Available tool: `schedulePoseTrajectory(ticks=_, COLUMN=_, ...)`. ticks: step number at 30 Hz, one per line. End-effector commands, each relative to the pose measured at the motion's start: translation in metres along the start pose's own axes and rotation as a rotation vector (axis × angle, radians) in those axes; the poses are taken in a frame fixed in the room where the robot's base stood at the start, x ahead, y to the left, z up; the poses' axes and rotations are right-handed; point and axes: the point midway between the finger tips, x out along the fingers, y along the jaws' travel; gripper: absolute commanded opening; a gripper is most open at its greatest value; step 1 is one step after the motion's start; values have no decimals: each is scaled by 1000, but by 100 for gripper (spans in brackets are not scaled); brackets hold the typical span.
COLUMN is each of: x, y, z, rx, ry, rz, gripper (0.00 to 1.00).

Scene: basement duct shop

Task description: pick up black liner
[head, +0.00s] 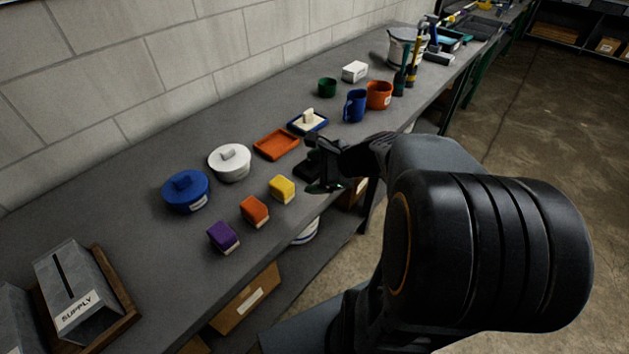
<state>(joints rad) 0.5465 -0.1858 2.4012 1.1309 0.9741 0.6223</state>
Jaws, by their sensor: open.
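My gripper (320,170) is open above the front part of the grey workbench (130,270), to the right of the yellow block and in front of the orange tray. Dark shapes lie at and around its fingers. I cannot tell whether any of them is the black liner, since they blend with the black gripper. No other black liner stands out on the bench. My arm hides part of the bench's front edge and the floor.
Purple (223,237), orange (254,211) and yellow (282,189) blocks line the front. Behind are a blue lidded pot (186,193), a white one (230,165) and an orange tray (275,144). Blue (354,106) and orange (379,95) mugs stand farther back.

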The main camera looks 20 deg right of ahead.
Motion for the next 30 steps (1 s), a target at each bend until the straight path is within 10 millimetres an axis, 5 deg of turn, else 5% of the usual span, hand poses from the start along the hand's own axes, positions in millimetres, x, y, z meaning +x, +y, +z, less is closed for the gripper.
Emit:
schedulePoseTrajectory(ticks=1, x=8, y=-6, z=-28, rx=150, ry=-28, rz=-67, gripper=81)
schedulePoseTrajectory(ticks=3, x=8, y=-20, z=-49, rx=333, ry=-73, rz=-155, gripper=81)
schedulePoseTrajectory(ticks=9, x=4, y=-44, z=-91, rx=643, ry=-165, rz=-317, gripper=81)
schedulePoseTrajectory(ticks=21, x=59, y=-74, z=-96, rx=712, ry=-190, rz=-352, gripper=81)
schedulePoseTrajectory(ticks=30, x=78, y=-83, z=-94, rx=709, ry=-189, rz=-354, gripper=81)
